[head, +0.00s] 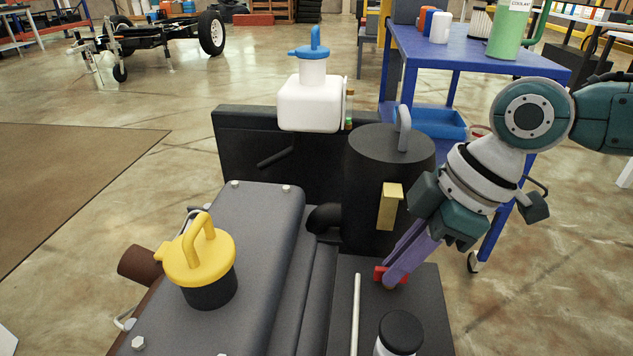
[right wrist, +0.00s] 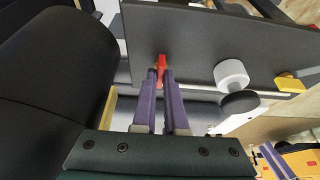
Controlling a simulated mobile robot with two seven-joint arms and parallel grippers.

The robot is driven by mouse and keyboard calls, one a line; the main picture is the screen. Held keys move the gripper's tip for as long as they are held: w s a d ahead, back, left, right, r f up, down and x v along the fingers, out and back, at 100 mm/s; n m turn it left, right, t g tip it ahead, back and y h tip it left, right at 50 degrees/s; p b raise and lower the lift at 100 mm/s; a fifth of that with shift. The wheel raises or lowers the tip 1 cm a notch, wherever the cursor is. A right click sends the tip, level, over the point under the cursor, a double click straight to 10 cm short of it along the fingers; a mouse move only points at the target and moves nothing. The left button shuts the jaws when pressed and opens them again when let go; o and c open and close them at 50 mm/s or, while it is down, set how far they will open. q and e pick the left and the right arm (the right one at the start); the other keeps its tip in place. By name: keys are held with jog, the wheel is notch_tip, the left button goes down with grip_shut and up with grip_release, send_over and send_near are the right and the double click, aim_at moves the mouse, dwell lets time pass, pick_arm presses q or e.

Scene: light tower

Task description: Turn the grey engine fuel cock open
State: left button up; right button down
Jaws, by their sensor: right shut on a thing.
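A small red lever (head: 378,273), apparently the handle of the fuel cock, sits low in front of the black canister on the engine's right side. In the right wrist view the red lever (right wrist: 160,61) stands against a dark panel. My right gripper (head: 388,282) reaches down to it from the upper right. Its purple fingers (right wrist: 160,75) are shut on the lever, one on each side. No grey cock body can be made out; the fingers hide part of the spot.
A black canister (head: 375,190) with a yellow tab stands just behind. A black-capped part (head: 400,333) and a pale rod (head: 356,315) are close in front. A yellow-capped filler (head: 205,262) is to the left. A blue cart (head: 470,50) stands behind my right arm.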

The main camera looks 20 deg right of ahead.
dwell(0.4)
jog(key=c, duration=1)
grip_release()
jog(key=shift+o, duration=0.2)
jog(key=p+v, duration=0.4)
jog(key=v, duration=0.6)
